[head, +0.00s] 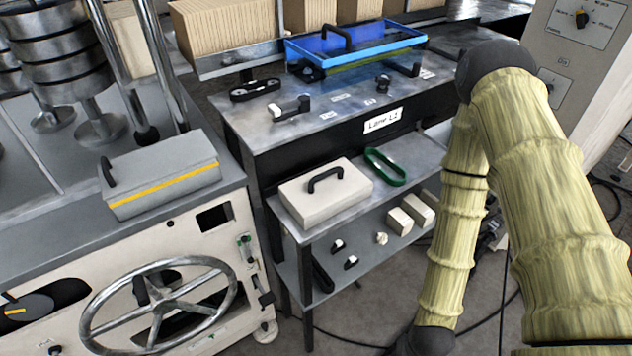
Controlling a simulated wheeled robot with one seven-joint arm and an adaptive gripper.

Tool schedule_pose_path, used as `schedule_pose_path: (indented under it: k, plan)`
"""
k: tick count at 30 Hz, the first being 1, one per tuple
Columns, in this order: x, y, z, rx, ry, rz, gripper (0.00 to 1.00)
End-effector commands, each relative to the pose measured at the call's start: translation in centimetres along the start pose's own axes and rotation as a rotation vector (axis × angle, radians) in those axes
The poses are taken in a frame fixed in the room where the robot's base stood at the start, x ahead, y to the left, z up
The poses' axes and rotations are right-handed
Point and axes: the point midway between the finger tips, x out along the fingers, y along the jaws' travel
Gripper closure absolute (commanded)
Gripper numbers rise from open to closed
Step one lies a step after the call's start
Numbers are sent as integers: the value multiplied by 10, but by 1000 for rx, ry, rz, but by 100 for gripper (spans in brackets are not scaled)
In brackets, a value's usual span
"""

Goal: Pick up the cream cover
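The cream cover (312,203) is a low box shape with a black arched handle (325,177) on top. It rests on the grey shelf below the top of the lane bench, near the shelf's left end. Its top and handle are unobstructed. My arm, in a yellowish ribbed sleeve, fills the right side and bends down to a dark joint at the bottom edge, right of and nearer than the cover. My gripper is out of the picture.
A green ring (386,167) lies right of the cover. Cream blocks (399,221) and small parts sit on the shelf below. A blue cover (355,47) stands on the bench top (245,117). A grey cover with an orange stripe (160,175) sits on the left machine, above its handwheel (160,305).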

Motion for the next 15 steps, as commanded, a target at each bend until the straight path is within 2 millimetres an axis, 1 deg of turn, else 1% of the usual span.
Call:
schedule_pose_path:
  k: [1,5,6,8,9,11,12,14,15]
  plan:
    - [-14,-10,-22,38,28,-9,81]
    - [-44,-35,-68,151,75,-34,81]
    - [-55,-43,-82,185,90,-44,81]
    - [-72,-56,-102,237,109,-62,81]
    - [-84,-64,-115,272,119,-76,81]
    - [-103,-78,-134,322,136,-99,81]
    - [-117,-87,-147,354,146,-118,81]
    - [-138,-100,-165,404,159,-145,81]
    - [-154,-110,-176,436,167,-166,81]
